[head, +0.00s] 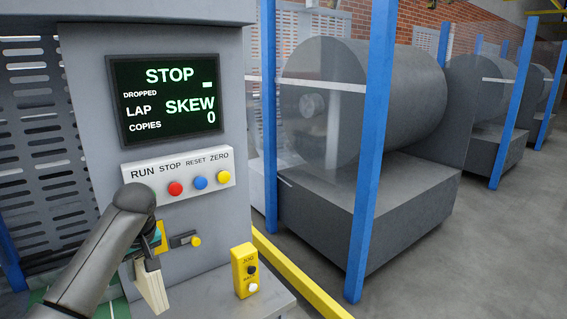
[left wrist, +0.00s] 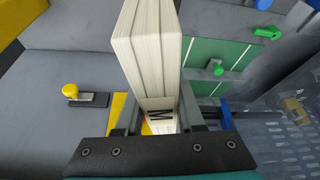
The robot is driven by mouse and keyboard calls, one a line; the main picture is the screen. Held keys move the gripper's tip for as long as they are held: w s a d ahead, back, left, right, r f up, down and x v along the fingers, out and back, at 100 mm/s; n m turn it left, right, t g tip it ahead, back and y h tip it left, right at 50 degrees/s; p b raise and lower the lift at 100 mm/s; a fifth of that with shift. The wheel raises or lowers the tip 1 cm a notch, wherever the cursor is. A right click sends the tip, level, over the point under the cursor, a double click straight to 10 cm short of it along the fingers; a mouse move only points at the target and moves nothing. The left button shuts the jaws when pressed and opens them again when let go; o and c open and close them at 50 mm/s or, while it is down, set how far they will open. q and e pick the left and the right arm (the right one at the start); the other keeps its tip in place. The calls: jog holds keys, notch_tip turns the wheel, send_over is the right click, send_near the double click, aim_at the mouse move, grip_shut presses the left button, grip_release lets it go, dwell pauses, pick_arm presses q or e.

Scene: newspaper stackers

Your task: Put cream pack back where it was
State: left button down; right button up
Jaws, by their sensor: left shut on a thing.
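The cream pack (head: 153,291) is a thick, pale block of stacked pages. It hangs below my left gripper (head: 147,266) in the head view, in front of the grey console's lower face. In the left wrist view the pack (left wrist: 150,50) stands between the two fingers of my left gripper (left wrist: 160,125), which is shut on it. A dark letter shows on the pack's near end. The pack's lower end and what lies under it are not clear. My right gripper is in neither view.
The grey console carries a screen (head: 167,97) reading STOP and SKEW, and a button panel (head: 178,181). A yellow jog box (head: 245,270) stands on the ledge at right. A green panel (left wrist: 210,60) with green knobs is beside the pack. Blue posts and a yellow rail (head: 300,277) bound the right.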

pick_arm(q)
jog(key=s+d+r+m+t+h, duration=0.1)
jog(key=s+d+r+m+h, duration=0.15)
jog(key=d+r+m, duration=0.7)
jog(key=s+d+f, duration=0.3)
jog(key=s+d, duration=0.7)
jog(key=d, duration=0.1)
notch_tip(320, 180, down, 8)
jog(key=b, duration=0.8)
jog(key=shift+w+a+r+m+t+h+b, duration=0.2)
jog(key=shift+w+m+t+h+b, duration=0.1)
jog(key=shift+m+t+h, duration=0.15)
jog(key=shift+d, duration=0.1)
